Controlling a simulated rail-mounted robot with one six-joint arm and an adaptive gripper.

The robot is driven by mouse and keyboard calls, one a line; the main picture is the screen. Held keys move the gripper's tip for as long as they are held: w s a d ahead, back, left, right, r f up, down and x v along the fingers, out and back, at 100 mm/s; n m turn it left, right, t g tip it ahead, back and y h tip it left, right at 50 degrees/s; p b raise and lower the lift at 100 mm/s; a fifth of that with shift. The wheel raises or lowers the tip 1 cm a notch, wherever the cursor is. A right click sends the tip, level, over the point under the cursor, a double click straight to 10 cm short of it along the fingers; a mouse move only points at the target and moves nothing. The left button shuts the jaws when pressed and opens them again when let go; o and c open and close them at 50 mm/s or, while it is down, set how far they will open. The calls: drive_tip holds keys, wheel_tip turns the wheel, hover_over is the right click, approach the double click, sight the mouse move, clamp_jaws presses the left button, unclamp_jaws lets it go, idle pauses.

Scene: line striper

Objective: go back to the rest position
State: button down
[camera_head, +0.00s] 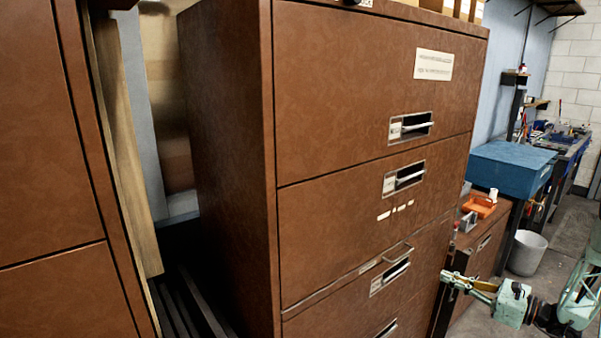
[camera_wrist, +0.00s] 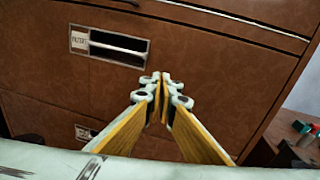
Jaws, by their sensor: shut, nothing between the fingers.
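My gripper (camera_head: 452,281) is at the lower right of the head view, at the end of my pale green arm, in front of the right side of a brown filing cabinet (camera_head: 370,75). In the wrist view my gripper (camera_wrist: 161,82) has its yellow-faced fingers together at the tips, with nothing between them. The cabinet front (camera_wrist: 235,75) fills most of that view behind the fingers. A labelled drawer handle slot (camera_wrist: 115,47) is up and left of the fingertips. The fingers look apart from the cabinet, but the exact gap is hard to tell.
Another brown cabinet (camera_head: 40,130) stands at the left, with wooden boards (camera_head: 125,140) in the gap. At the right are a blue box (camera_head: 510,170), an orange tray (camera_head: 480,205) and a white bin (camera_head: 527,252). Grey floor (camera_head: 575,225) is clear beyond the bin.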

drive_tip(key=s+a+r+n+g+h, duration=0.1)
drive_tip(key=s+a+r+n+g, duration=0.6)
drive_tip(key=a+r, duration=0.6)
drive_tip(key=s+a+r+n+g, duration=0.45)
drive_tip(key=s+a+r, duration=0.45)
drive_tip(key=a+r, duration=0.4)
drive_tip(key=s+a+r+n+h, duration=0.2)
drive_tip(key=s+a+r+n, duration=0.1)
drive_tip(key=s, duration=0.5)
drive_tip(key=s+a+r+n+h, duration=0.2)
drive_tip(key=s+n+h, duration=0.1)
drive_tip(key=s, duration=0.6)
drive_tip(key=s+a+r+n+h, duration=0.2)
drive_tip(key=s+a+r+n, duration=0.1)
drive_tip(key=s, duration=0.5)
drive_tip(key=s+d+r+n+t+h, duration=0.1)
drive_tip(key=s+d+n+h, duration=0.1)
drive_tip(key=s, duration=0.4)
drive_tip(key=s+d+r+n+t+h, duration=0.1)
drive_tip(key=s+d+n+t+h, duration=0.1)
drive_tip(key=s, duration=0.5)
drive_tip(key=shift+s+r+n, duration=0.15)
drive_tip(key=shift+r+n, duration=0.1)
drive_tip(key=shift+n, duration=0.6)
drive_tip(key=shift+d, duration=0.1)
